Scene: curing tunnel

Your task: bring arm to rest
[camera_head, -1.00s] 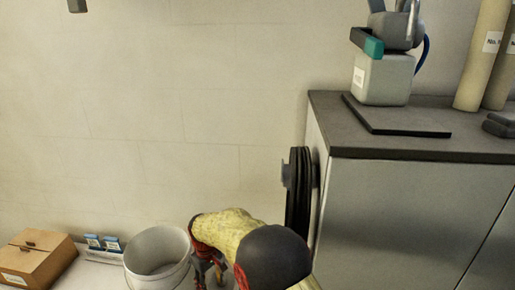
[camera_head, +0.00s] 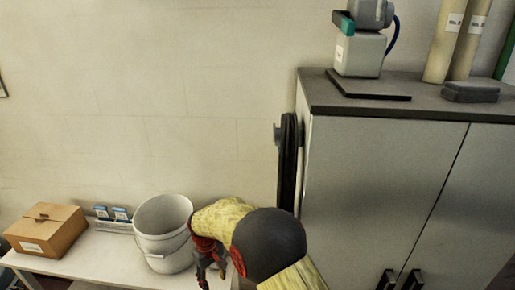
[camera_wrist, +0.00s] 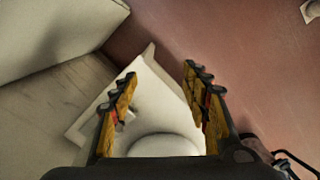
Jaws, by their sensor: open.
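My gripper (camera_head: 211,272) hangs at the end of my yellow-sleeved arm, low in the head view, just right of a white bucket. In the wrist view my gripper (camera_wrist: 160,105) shows two yellow-and-black fingers spread apart with nothing between them. Beyond the fingers lie a white surface with a corner and a rounded pale shape at the bottom, which I cannot identify for sure.
The white bucket (camera_head: 164,238), a cardboard box (camera_head: 46,231) and small blue-white packets (camera_head: 112,213) stand on a white bench (camera_head: 98,262). A grey cabinet (camera_head: 375,190) rises close right of my arm. Black hoops (camera_head: 287,165) hang on its side.

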